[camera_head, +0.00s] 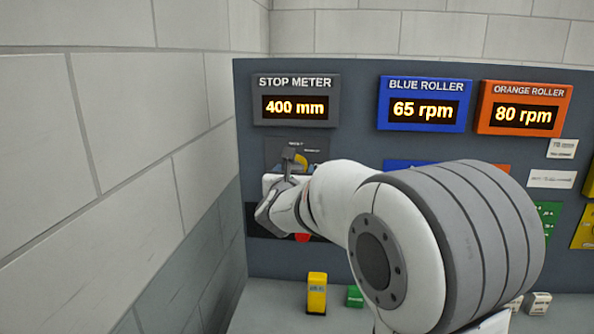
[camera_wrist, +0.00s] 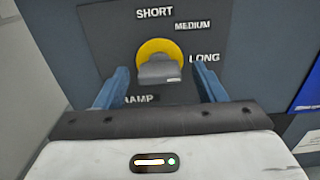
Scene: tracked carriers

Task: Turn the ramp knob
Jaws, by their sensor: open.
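The ramp knob (camera_wrist: 160,62) shows in the wrist view as a yellow disc with a grey grip bar across its lower part. It sits on a dark plate (camera_wrist: 105,40) marked SHORT, MEDIUM, LONG and RAMP. My gripper (camera_wrist: 161,82) is open, with one blue finger on each side of the knob and a gap to it on both sides. I cannot tell how far the fingertips are from the panel. In the head view my gripper (camera_head: 290,160) is in front of the plate under the stop meter, and my arm hides most of the knob there.
The grey panel (camera_head: 355,100) carries a stop meter (camera_head: 296,100) reading 400 mm, a blue roller display (camera_head: 424,103) reading 65 rpm and an orange roller display (camera_head: 523,107) reading 80 rpm. A block wall (camera_head: 110,150) stands close on the left. A yellow block (camera_head: 317,293) stands below.

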